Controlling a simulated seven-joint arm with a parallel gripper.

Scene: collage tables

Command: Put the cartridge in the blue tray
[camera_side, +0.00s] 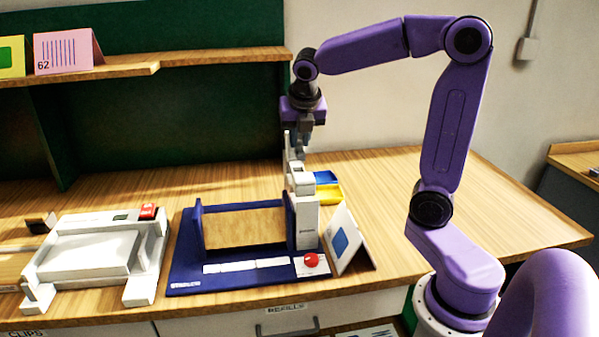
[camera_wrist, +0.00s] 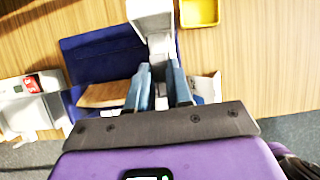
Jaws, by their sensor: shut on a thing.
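My gripper (camera_side: 303,150) points down over the white upright part (camera_side: 306,220) of the navy-based machine. In the wrist view its two blue-grey fingers (camera_wrist: 160,72) are shut on a pale, narrow piece (camera_wrist: 161,90), which appears to be the cartridge. The fingers hide most of it, and I cannot tell whether it is clear of the machine. The blue tray (camera_side: 326,177) lies on the table just right of and behind the upright; it is partly hidden, and I do not see it in the wrist view.
A yellow tray (camera_side: 328,194) sits in front of the blue tray; it also shows in the wrist view (camera_wrist: 199,12). A folded card with a blue square (camera_side: 345,240) stands right of the machine. A white device (camera_side: 95,250) is at left. The table right of the trays is clear.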

